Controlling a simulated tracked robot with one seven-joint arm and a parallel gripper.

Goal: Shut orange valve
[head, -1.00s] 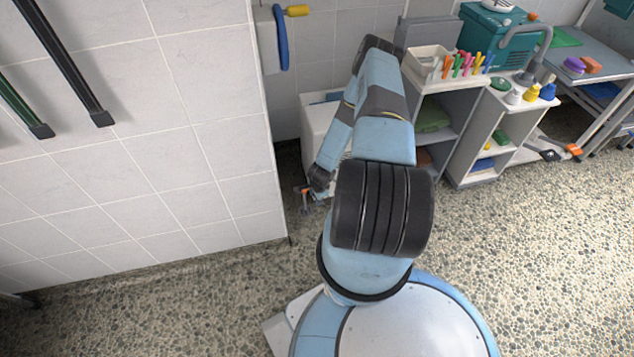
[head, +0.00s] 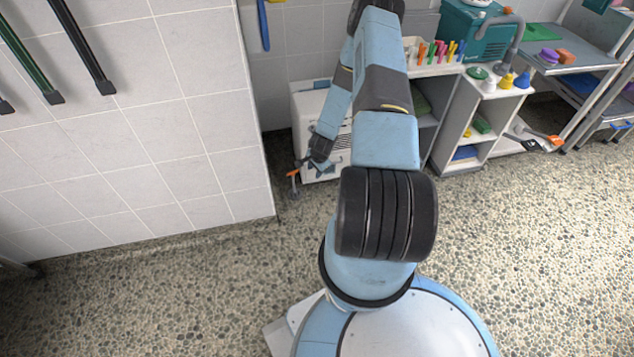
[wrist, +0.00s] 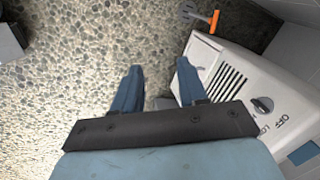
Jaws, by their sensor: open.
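The orange valve handle (head: 293,173) shows low at the left front of a white cabinet (head: 307,104), on a grey stem near the floor. It also shows at the top of the wrist view (wrist: 214,21), beyond the cabinet's corner. My gripper (wrist: 160,72) is open and empty, its two blue fingers apart over the pebbled floor beside the cabinet. The valve lies ahead of and to the right of the fingers in the wrist view, clear of them. In the head view my gripper (head: 325,165) is small and partly hidden, just right of the valve.
The white cabinet has a vent grille (wrist: 222,86) and a dark knob (wrist: 262,104) close to my right finger. A tiled wall (head: 140,130) stands left of the valve. Shelves (head: 470,130) with bottles and pens stand to the right. The floor in front is clear.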

